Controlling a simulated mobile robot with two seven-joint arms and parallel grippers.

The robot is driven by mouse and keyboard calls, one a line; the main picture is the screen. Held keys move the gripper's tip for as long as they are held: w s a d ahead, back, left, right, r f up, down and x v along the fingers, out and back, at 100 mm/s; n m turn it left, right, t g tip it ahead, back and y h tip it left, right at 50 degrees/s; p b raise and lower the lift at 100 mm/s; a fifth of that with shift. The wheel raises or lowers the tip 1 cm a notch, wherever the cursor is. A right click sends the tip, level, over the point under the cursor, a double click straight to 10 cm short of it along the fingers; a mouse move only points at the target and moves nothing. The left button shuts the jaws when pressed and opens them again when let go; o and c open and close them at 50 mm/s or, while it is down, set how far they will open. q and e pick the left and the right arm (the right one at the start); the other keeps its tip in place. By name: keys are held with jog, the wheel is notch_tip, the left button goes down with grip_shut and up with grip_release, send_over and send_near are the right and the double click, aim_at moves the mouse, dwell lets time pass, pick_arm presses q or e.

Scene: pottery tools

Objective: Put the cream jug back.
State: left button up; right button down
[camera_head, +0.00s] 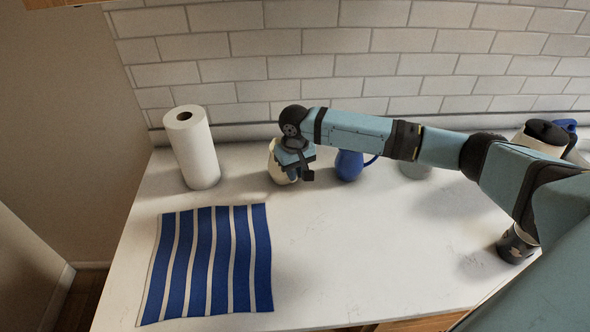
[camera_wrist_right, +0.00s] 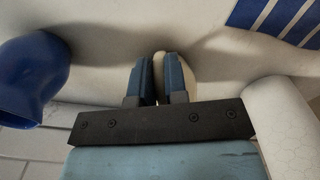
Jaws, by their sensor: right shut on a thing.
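The cream jug (camera_head: 273,165) stands on the white counter near the back wall, between the paper towel roll and a blue jug. My right gripper (camera_head: 297,168) is in front of it and hides much of it. In the right wrist view the fingers of this gripper (camera_wrist_right: 161,82) are shut on a narrow part of the cream jug (camera_wrist_right: 160,62), seen between and behind them. I cannot tell whether the jug's base touches the counter. My left gripper is not in view.
A blue jug (camera_head: 348,166) stands close to the right. A paper towel roll (camera_head: 196,152) stands to the left. A striped cloth (camera_head: 205,265) lies at the front left. A dark patterned cup (camera_head: 513,244) stands at the right. The counter's middle front is clear.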

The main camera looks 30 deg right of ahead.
jog(key=c, duration=1.1)
grip_release()
jog(key=shift+c, duration=0.2)
notch_tip(320, 180, up, 12)
jog(key=b, duration=0.1)
jog(key=shift+r, duration=0.15)
